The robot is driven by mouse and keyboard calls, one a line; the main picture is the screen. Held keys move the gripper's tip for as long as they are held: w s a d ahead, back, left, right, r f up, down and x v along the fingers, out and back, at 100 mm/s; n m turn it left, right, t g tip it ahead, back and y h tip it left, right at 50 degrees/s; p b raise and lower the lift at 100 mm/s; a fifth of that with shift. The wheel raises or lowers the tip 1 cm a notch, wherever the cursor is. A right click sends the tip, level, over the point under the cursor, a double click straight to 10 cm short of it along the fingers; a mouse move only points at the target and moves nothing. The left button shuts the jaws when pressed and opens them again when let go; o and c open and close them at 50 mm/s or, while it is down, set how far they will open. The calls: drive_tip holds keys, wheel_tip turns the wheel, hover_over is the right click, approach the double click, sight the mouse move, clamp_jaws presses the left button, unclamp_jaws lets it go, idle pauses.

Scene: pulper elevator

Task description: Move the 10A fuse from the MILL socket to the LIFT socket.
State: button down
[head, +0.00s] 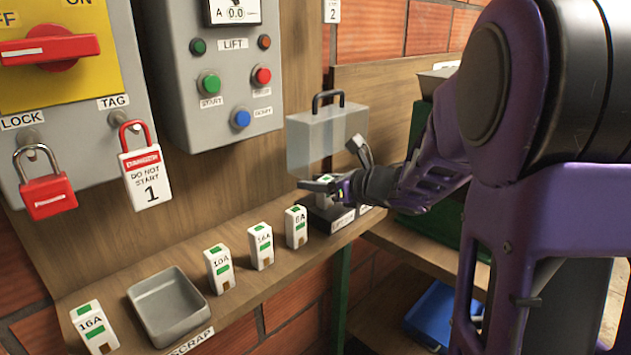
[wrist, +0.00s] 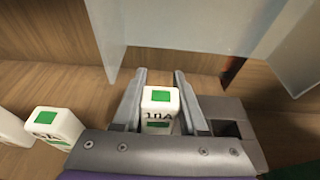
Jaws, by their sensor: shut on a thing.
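My gripper (wrist: 160,78) is shut on a white fuse marked 10A (wrist: 160,98), with one finger on each side of it. In the head view the gripper (head: 330,184) is at the grey socket block (head: 318,221) on the shelf. The fuse stands upright at the block's left socket; I cannot tell how deep it sits. The right socket (wrist: 230,128) is an open, empty dark slot. The block's front labels are too small to read surely. A clear cover with a black handle (head: 325,138) is behind the gripper.
Loose fuses stand on the shelf: 6A (head: 296,227), 16A (head: 260,247), another 10A (head: 219,269) and 16A (head: 94,328). A grey scrap tray (head: 168,335) lies among them. The LIFT panel (head: 225,70), red padlock (head: 47,196) and danger tag (head: 146,178) are on the wall.

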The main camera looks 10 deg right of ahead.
drive_tip(key=shift+f, duration=0.85)
idle(0.8)
drive_tip(key=shift+c, duration=1.8)
unclamp_jaws()
drive_tip(key=shift+s, duration=0.1)
